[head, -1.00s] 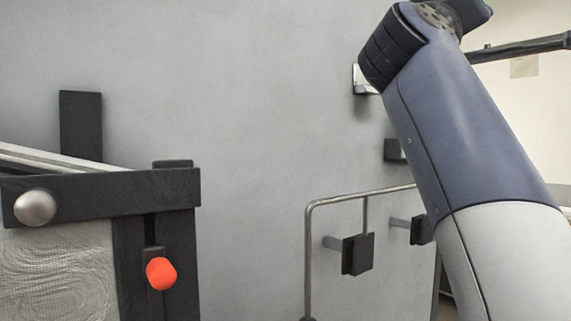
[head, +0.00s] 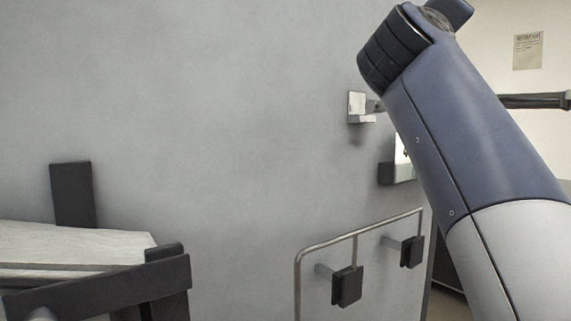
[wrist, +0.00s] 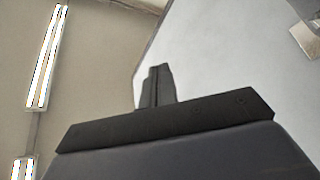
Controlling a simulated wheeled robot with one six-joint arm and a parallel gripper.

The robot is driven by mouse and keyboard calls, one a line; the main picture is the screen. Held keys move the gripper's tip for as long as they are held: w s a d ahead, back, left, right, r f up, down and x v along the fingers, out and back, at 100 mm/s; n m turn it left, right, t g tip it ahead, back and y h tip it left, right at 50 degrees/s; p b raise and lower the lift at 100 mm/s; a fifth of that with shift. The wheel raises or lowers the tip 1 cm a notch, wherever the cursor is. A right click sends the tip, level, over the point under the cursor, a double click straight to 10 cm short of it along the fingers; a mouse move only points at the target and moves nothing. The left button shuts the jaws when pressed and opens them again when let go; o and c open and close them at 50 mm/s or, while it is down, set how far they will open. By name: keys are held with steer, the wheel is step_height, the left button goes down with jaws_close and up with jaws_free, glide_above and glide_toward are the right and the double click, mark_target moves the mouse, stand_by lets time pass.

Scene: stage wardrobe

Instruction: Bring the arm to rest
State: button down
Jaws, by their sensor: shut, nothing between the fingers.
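My arm (head: 465,140), blue-grey above and pale below, rises on the right side of the head view, with its dark ribbed joint near the top edge. My gripper does not show in the head view. In the wrist view my gripper (wrist: 155,85) is shut, its two dark fingers together and nothing between them. It points up past the grey panel's edge, with the ceiling to the left.
A grey panel (head: 220,110) fills the middle. It carries a white bracket (head: 357,108), a metal rail (head: 335,240) and black pads (head: 347,287). A dark-framed pale-topped piece (head: 75,243) stands lower left. A dark bar (head: 535,101) and a notice (head: 528,51) are at right.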

steer(key=shift+w+a+r+n+y+p, duration=0.4)
steer(key=shift+n+p, duration=0.2)
steer(key=shift+p, duration=0.3)
steer(key=shift+w+a+r+n+y+p, duration=0.15)
steer(key=shift+w+r+n+y+p, duration=0.15)
steer(key=shift+r+n+y+p, duration=0.45)
steer(key=shift+f+h, duration=0.3)
steer(key=shift+h, duration=0.05)
steer(key=shift+f, duration=0.2)
